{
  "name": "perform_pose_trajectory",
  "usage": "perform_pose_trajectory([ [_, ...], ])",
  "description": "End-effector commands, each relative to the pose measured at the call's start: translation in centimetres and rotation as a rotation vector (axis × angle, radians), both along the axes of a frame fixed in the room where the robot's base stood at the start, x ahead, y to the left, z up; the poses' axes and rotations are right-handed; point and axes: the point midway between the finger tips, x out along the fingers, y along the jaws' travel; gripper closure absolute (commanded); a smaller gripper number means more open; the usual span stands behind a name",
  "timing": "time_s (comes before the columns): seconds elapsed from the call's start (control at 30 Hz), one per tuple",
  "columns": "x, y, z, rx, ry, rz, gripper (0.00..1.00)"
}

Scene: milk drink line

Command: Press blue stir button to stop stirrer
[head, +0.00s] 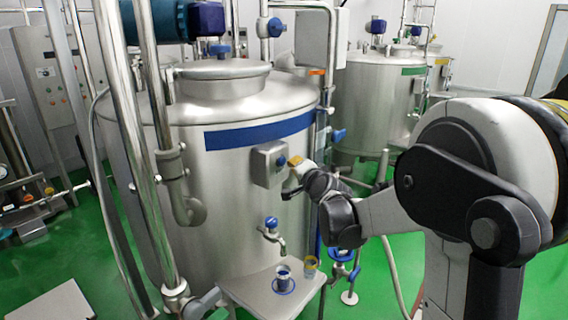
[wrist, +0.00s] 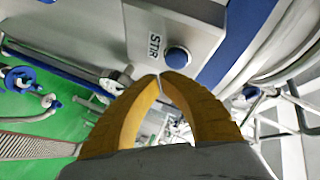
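The blue stir button (head: 281,160) sits on a small grey box (head: 264,168) on the front of the steel tank with the blue band. In the wrist view the button (wrist: 177,58) shows as a round blue cap in a silver ring, beside the letters "STIR" on the box (wrist: 150,20). My gripper (head: 292,161) is just right of the box in the head view. Its yellow fingers (wrist: 161,77) meet at the tips, empty, and appear just below the button in the wrist view. I cannot tell whether they touch it. The stirrer itself is hidden inside the tank.
Below the box, a blue-handled tap (head: 271,229) sticks out over a small steel shelf (head: 250,290). A blue-marked cup (head: 283,279) and a yellow-rimmed cup (head: 310,268) stand on it. A second tank (head: 375,100) with a green band stands behind. Pipes rise at the left.

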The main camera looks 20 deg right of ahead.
Motion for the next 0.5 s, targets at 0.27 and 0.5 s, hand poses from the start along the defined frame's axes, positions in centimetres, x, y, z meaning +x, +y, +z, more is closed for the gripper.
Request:
perform_pose_trajectory([
  [0.27, -0.3, -0.2, 0.0, 0.001, -0.001, -0.001, 1.00],
  [0.5, -2.5, -1.6, 0.0, 0.001, 0.000, -0.003, 1.00],
])
